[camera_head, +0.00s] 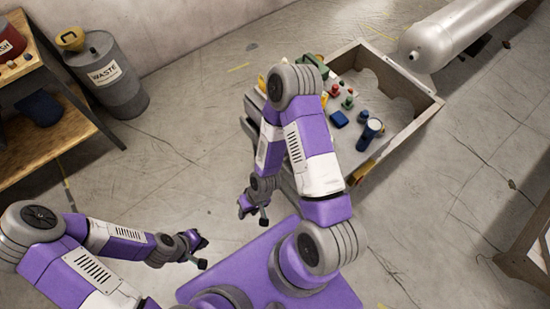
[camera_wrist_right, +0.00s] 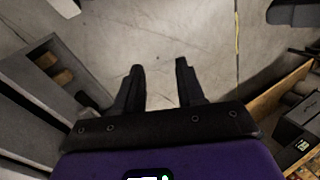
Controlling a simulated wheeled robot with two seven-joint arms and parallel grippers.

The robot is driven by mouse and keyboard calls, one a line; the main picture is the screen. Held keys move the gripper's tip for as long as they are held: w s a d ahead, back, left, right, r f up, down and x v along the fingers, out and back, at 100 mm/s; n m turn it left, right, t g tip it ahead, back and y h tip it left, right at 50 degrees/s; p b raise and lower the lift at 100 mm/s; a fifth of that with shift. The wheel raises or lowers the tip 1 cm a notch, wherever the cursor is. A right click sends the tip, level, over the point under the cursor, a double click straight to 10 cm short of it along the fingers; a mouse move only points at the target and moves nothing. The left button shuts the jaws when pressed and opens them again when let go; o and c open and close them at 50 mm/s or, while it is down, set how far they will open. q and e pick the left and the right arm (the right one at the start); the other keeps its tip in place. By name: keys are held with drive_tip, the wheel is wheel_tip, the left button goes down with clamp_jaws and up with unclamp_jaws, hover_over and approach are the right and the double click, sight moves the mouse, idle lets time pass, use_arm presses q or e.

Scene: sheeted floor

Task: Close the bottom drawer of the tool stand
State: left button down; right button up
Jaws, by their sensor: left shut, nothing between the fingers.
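The tool stand (camera_head: 413,82) is at the upper middle of the head view, a grey unit with a wood-edged open top. My right arm hides much of its drawer side. In the right wrist view, grey panels of the stand (camera_wrist_right: 42,95) fill the left side, with brown pieces in a recess. Which drawer this is, and how far it is out, I cannot tell. My right gripper (camera_head: 248,208) is beside the stand's left side. Its fingers (camera_wrist_right: 160,75) are apart with nothing between them. My left gripper (camera_head: 201,242) is shut and empty over the floor, lower left of the right one.
A grey waste bin (camera_head: 118,88) and a wooden shelf (camera_head: 60,135) stand at the left. A metal cylinder (camera_head: 455,38) lies behind the stand. The floor between shelf and stand is clear.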

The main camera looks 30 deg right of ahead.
drive_tip(key=s+d+f+n+g+h+b, duration=0.2)
drive_tip(key=s+d+f+n+g+b, duration=0.15)
drive_tip(key=f+n, duration=0.4)
drive_tip(key=s+d+f+n+g+h+b, duration=0.25)
drive_tip(key=s+f+n, duration=0.25)
drive_tip(key=f+n, duration=0.25)
drive_tip(key=w+d+f+n+h+b, duration=0.35)
drive_tip(key=d+f+n+h, duration=0.3)
drive_tip(key=d+n, duration=0.25)
drive_tip(key=w+d+f+n+t+h+b, duration=0.1)
drive_tip(key=w+d+f+n+t+b, duration=0.1)
drive_tip(key=w+n+t, duration=0.4)
drive_tip(key=w+d+f+n+t+h+b, duration=0.1)
drive_tip(key=w+n+t+b, duration=0.3)
drive_tip(key=w, duration=0.7)
drive_tip(key=w+d+f+n+t+h+b, duration=0.1)
drive_tip(key=w+d+f+n+t+b, duration=0.1)
drive_tip(key=w+n+t, duration=0.6)
drive_tip(key=shift+w+d+f+n+h+b, duration=0.2)
drive_tip(key=shift+w+d+f+n, duration=0.1)
drive_tip(key=shift+n, duration=0.7)
drive_tip(key=shift+w+d+f+n+h+b, duration=0.2)
drive_tip(key=shift+w+d+f+n, duration=0.05)
drive_tip(key=shift+n, duration=0.75)
